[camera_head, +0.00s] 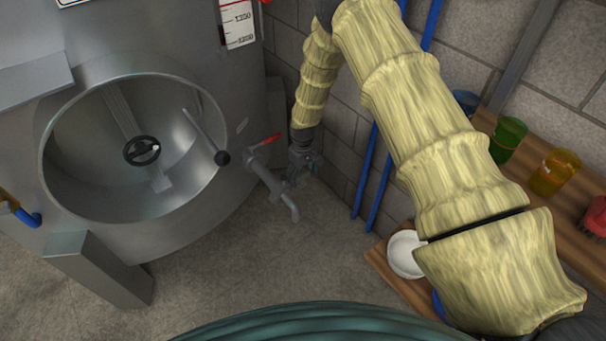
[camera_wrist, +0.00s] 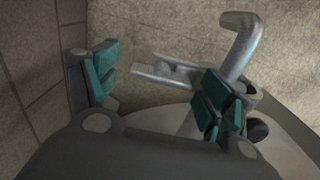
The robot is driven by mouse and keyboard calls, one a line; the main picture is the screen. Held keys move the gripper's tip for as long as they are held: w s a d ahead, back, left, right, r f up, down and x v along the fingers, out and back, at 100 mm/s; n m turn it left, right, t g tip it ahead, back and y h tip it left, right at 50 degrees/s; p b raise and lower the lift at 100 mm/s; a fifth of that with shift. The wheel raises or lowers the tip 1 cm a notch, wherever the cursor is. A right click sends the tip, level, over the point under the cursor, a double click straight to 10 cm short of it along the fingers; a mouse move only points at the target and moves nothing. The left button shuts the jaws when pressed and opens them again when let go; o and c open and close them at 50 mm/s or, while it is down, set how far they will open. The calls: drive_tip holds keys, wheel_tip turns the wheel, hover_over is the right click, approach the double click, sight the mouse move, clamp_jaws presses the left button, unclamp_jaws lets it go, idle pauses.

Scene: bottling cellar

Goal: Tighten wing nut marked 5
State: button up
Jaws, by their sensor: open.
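No wing nut and no number 5 can be made out in either view. My gripper (camera_head: 303,164) is at the valve (camera_head: 268,176) low on the steel tank's right side, close beside its outlet pipe. In the wrist view my gripper (camera_wrist: 158,70) has its two teal-padded fingers spread apart. A light metal fitting (camera_wrist: 150,71) lies in the gap between the fingers, and a bent pipe (camera_wrist: 241,42) rises behind the right finger. I cannot tell whether a finger touches the fitting. The right finger hides part of the valve.
The valve has a red handle (camera_head: 263,141). Blue pipes (camera_head: 375,180) run along the block wall.

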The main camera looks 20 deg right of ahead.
sight(303, 175)
drive_tip(key=shift+r, duration=4)
